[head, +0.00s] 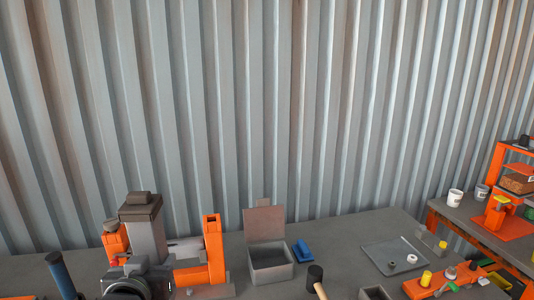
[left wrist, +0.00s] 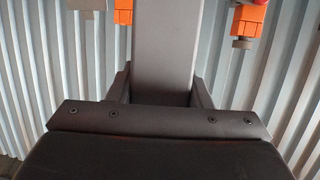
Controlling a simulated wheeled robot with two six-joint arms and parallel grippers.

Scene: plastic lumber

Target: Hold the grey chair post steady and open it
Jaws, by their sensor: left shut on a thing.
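The grey chair post (head: 149,240) stands upright at the left of the bench in the head view, with a dark cap (head: 140,207) on its top end. It fills the upper middle of the left wrist view (left wrist: 176,45). My left gripper (head: 146,265) is at the lower part of the visible post, with its dark fingers (left wrist: 163,90) on both sides of it, shut on it. The post's lower end is hidden behind my gripper and wrist. My right gripper is not in view.
Orange uprights (head: 214,250) stand close on both sides of the post. To the right are an open grey box (head: 270,262), a blue block (head: 301,250), a black-headed mallet (head: 316,278) and a grey tray (head: 385,253). A blue-handled thing (head: 62,277) stands at left.

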